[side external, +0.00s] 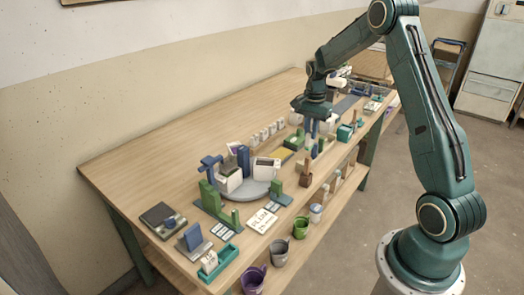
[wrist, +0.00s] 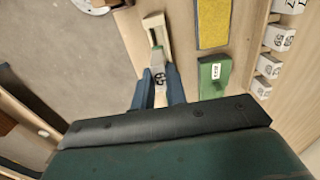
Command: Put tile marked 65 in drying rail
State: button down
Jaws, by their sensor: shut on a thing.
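My gripper (wrist: 159,84) shows two blue fingers in the wrist view, shut on a small white tile (wrist: 159,76) with dark digits. The digits are blurred, and I cannot read them surely as 65. A grey-green piece shows just beyond the tile, and I cannot tell whether it is part of it. A pale wooden slotted holder (wrist: 155,32) lies ahead of the fingers. I cannot tell which thing is the drying rail. In the side external view my gripper (side external: 312,131) points down over the far half of the table; the tile is too small to make out there.
A green block (wrist: 213,76) with a white label and a yellow pad (wrist: 213,24) lie right of my fingers. Several white numbered blocks (wrist: 277,37) stand farther right. The table's back left (side external: 170,150) is clear.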

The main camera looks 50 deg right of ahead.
aim_at(309, 148)
jog(key=shift+f, duration=0.15)
jog(key=shift+f, duration=3.25)
jog(key=shift+f, duration=0.3)
jog(key=c, duration=1.3)
grip_release()
jog(key=shift+c, duration=0.2)
jog(key=shift+r, duration=3.5)
